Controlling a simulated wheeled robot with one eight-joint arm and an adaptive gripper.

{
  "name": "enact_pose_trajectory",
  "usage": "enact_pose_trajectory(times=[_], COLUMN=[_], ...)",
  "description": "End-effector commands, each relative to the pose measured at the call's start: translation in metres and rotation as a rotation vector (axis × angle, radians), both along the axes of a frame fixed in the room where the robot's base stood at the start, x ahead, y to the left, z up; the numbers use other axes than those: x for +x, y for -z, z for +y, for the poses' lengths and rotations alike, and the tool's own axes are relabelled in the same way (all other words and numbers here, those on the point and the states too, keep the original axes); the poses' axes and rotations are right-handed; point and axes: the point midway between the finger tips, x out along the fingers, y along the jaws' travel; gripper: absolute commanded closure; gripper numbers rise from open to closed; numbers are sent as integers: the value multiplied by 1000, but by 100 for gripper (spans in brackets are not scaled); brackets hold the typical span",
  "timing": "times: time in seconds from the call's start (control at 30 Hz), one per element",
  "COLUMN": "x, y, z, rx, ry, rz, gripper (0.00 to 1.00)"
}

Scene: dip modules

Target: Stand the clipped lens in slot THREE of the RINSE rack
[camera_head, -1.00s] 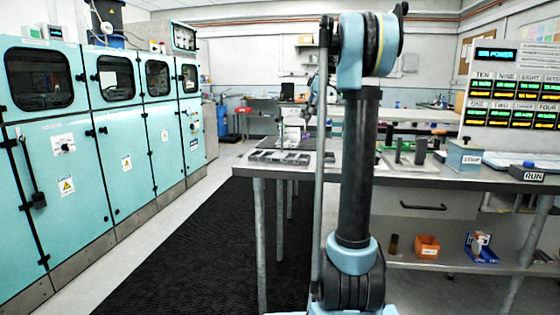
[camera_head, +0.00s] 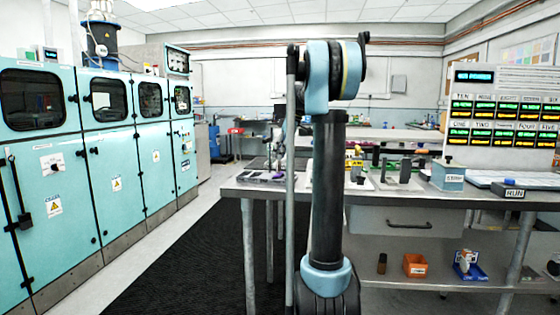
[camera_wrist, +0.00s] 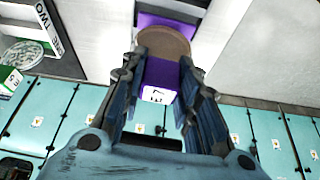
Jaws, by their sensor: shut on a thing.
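In the wrist view my gripper (camera_wrist: 158,92) is shut on a purple clip (camera_wrist: 160,75) with a white, dark-marked label at its near end. A round brownish lens (camera_wrist: 165,40) sits at the clip's far end, beyond the fingertips. I cannot identify the RINSE rack or slot THREE.
A grey bench (camera_head: 400,196) runs across the right. Dark low holders (camera_head: 262,178) lie at its left end. Upright grey plates (camera_head: 405,168), a STORM-like labelled block (camera_head: 449,175) and a RUN box (camera_head: 508,188) stand further right. Teal cabinets (camera_head: 110,190) line the left, beside a clear dark mat (camera_head: 170,262).

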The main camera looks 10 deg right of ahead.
Motion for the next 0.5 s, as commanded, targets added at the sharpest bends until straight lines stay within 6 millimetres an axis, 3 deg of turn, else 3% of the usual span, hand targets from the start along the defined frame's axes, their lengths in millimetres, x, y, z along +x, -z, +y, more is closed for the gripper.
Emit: enact_pose_trajectory(times=[0.2,0.5], x=[0,0], y=[25,26], z=[0,0], rx=[0,0], ry=[0,0], rz=[0,0], gripper=[100,100])
